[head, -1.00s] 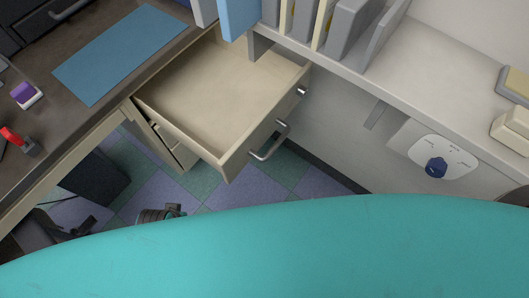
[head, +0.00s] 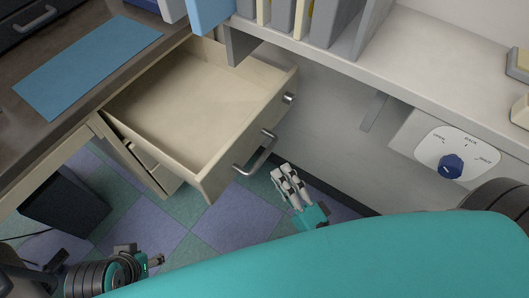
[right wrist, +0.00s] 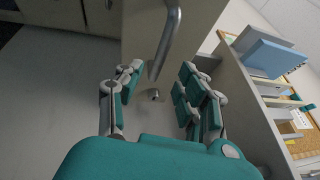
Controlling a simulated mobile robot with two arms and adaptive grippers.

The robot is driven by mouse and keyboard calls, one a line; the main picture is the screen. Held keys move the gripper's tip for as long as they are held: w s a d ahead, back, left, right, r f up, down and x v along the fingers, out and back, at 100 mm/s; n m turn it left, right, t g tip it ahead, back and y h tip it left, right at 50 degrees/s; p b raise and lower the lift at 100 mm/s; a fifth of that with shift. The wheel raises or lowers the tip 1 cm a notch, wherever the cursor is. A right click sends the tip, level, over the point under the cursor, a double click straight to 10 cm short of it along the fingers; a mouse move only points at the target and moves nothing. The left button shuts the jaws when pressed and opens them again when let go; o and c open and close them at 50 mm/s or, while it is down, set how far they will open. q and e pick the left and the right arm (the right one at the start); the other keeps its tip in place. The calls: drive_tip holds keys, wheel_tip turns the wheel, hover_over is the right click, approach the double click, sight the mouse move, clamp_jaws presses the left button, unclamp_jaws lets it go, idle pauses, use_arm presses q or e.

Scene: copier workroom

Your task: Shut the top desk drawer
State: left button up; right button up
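The top desk drawer (head: 185,110) is pulled out from under the dark desk top and looks empty inside. Its front panel (head: 225,162) carries a silver bar handle (head: 257,153) and a small lock knob. My right gripper (head: 280,172) is just in front of the handle, below and to its right in the head view. In the right wrist view its fingers (right wrist: 160,72) are spread apart with nothing held, and the handle (right wrist: 168,42) shows just beyond the fingertips. My left gripper (head: 158,261) is low at the left over the floor, away from the drawer; its fingers are small and partly hidden.
A grey shelf (head: 400,75) with upright binders runs beside the drawer on the right. A panel with a blue dial (head: 450,166) is on the wall below it. A blue mat (head: 85,65) lies on the desk. A dark bin (head: 65,200) stands on the tiled floor.

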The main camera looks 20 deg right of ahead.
sight(265, 153)
drive_tip(key=x, duration=0.7)
drive_tip(key=shift+w, duration=0.3)
clamp_jaws()
drive_tip(key=shift+f, duration=0.1)
